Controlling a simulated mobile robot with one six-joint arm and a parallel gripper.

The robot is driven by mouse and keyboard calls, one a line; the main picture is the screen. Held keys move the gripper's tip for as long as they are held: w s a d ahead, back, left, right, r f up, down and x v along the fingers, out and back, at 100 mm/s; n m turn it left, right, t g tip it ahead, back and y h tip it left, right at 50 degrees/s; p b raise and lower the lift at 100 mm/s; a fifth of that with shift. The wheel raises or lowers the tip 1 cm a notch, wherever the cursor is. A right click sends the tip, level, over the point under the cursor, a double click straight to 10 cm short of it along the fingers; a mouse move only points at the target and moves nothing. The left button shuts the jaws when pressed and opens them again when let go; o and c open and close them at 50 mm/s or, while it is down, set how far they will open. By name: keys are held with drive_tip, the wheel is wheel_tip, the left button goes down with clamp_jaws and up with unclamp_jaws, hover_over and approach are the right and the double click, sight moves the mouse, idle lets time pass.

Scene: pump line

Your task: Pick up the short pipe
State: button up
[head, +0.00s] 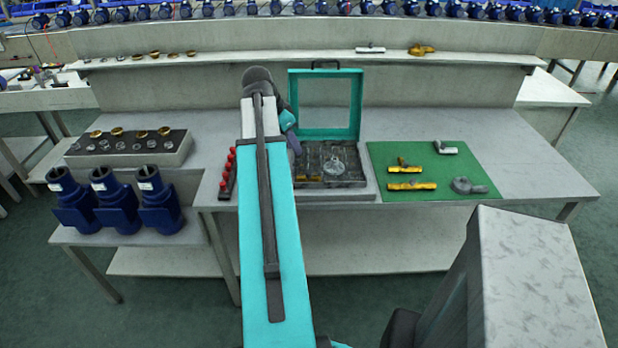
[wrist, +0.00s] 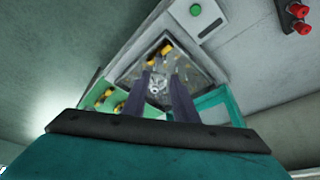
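I cannot tell for certain which part is the short pipe. A small grey-white pipe piece (head: 446,148) lies at the back of the green mat (head: 385,155), right of the open case (head: 325,133). Another grey-white pipe piece (head: 370,50) lies on the raised shelf. My gripper (wrist: 162,78) has its two dark fingers apart in the wrist view, with nothing held between them. It points toward the case's dark parts tray (wrist: 185,62). In the head view, my arm hides most of the gripper, left of the open case.
Yellow fittings (head: 412,186) and a grey fitting (head: 467,186) share the mat. A brass valve (head: 420,49) sits on the shelf. Blue pump bodies (head: 115,203) and red knobs (head: 227,174) stand to the left. Bare tabletop (head: 530,165) lies right of the mat.

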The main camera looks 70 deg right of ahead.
drive_tip(key=p, duration=0.2)
hover_over(308, 172)
drive_tip(key=w+a, duration=0.2)
wheel_tip(308, 172, down, 8)
drive_tip(key=shift+s, duration=0.15)
drive_tip(key=shift+a, duration=0.1)
idle(0.4)
drive_tip(key=shift+p+x, duration=0.75)
drive_tip(key=shift+x, duration=0.6)
drive_tip(key=shift+p+x, duration=0.35)
drive_tip(key=shift+x, duration=0.9)
clamp_jaws()
